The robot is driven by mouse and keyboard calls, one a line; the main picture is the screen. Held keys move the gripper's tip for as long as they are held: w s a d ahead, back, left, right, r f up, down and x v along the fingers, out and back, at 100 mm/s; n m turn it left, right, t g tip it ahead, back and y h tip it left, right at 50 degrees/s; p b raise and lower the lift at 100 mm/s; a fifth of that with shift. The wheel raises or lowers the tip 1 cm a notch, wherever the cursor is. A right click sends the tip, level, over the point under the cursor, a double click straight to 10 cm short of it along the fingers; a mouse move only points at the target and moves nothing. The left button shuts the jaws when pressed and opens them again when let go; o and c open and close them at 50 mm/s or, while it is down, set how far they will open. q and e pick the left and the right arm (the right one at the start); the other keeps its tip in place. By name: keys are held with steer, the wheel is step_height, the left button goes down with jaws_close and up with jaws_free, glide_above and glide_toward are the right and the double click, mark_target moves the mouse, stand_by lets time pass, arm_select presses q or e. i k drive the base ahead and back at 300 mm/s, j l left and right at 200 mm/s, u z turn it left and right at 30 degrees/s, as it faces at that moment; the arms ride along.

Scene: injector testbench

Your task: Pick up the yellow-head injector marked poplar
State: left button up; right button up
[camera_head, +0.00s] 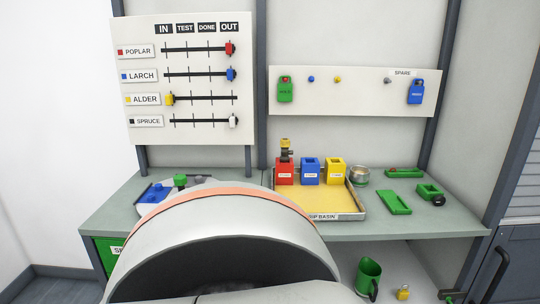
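A yellow-headed injector (285,146) with a dark body stands upright in the red block (285,175), at the back left of the drip basin (346,213). The red block carries a small white label, too small to read. On the wall board, the word POPLAR (137,51) stands beside a red square. No other yellow-headed injector shows. Neither of my grippers is in view. A large pale grey part of my own body with an orange band fills the lower middle and hides the front of the bench.
A blue block (309,172) and a yellow block (335,172) stand right of the red one. A metal cup (359,175) is beside the basin. Green parts (394,201) lie on the right bench. A blue and grey fixture (160,195) is partly hidden at left. A green mug (368,277) stands below.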

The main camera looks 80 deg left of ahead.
mark_target(285, 143)
steer(key=u, duration=2.45)
